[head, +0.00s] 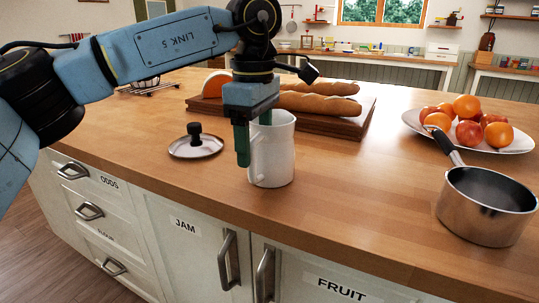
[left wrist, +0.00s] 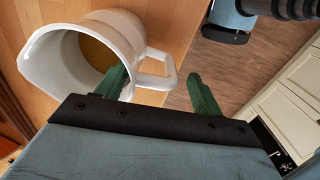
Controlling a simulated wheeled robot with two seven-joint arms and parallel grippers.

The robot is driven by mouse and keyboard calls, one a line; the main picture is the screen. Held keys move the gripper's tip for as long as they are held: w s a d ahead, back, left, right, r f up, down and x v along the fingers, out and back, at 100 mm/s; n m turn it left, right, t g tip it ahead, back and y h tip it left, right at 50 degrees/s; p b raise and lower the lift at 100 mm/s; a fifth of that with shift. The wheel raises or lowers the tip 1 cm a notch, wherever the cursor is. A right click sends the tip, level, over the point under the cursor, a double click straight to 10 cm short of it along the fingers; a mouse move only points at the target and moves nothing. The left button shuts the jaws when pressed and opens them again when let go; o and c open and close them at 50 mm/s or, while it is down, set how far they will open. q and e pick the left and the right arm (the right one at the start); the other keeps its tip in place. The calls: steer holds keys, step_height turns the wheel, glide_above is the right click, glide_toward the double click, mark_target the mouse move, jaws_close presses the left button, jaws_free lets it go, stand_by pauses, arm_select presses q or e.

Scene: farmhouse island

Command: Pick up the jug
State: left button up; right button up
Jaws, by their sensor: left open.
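The white jug (head: 272,152) stands upright near the front edge of the wooden island top. In the left wrist view the jug (left wrist: 48,62) shows its open mouth, with something yellowish-brown inside, and its handle (left wrist: 160,68) at the right. My left gripper (head: 252,145) is open, with green fingers pointing down at the jug's handle side. In the left wrist view one finger (left wrist: 112,84) lies over the jug's rim and the other (left wrist: 203,95) is beyond the handle. I cannot tell whether they touch the jug. My right gripper is not in view.
A metal lid (head: 196,147) lies left of the jug. Behind it is a cutting board (head: 340,126) with baguettes (head: 318,104). A saucepan (head: 487,205) and a white plate (head: 510,143) of fruit are at the right. The counter between jug and saucepan is clear.

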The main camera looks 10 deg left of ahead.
arm_select(q)
steer(key=shift+r, duration=0.1)
jaws_close()
stand_by(0.3)
steer(key=shift+r, duration=0.5)
step_height(320, 180, up, 8)
steer(key=p, duration=0.3)
steer(key=shift+p, duration=0.3)
steer(key=shift+r, duration=0.5)
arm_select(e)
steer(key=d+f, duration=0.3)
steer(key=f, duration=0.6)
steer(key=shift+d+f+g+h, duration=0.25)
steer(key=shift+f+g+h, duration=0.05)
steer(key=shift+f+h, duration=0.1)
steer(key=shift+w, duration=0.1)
